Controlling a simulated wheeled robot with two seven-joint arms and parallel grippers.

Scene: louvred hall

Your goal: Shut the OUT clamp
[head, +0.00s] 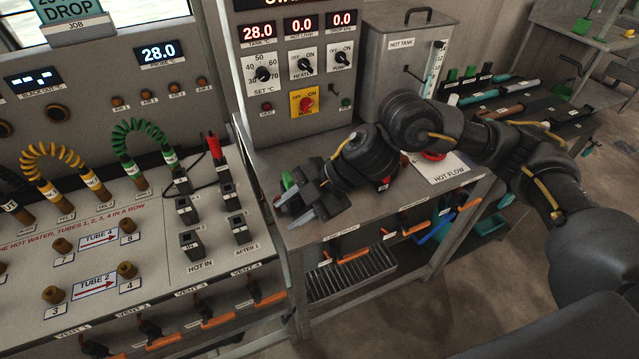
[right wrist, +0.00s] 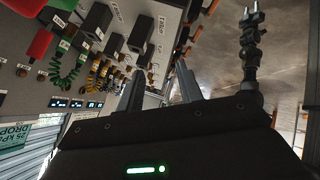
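Several clamps with orange handles hang along the front edges of the benches. Three sit under the hot-flow bench: a left one (head: 352,256), a middle one (head: 412,230) and a right one (head: 472,204). Their small labels are too blurred for me to tell which is the OUT clamp. My right gripper (head: 288,211) is over the left end of that bench, above and left of these clamps. In the right wrist view, its two fingers (right wrist: 160,72) stand apart with nothing between them. A dark jointed arm, probably my left, shows there with a small forked end (right wrist: 251,16).
The left panel carries black hot-in blocks (head: 190,244), coiled yellow and green tubes (head: 140,134) and vent clamps (head: 218,322) along its edge. A control box (head: 300,75) and hot tank (head: 405,62) stand behind my arm. A slatted rack (head: 350,275) lies below. Floor is clear in front.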

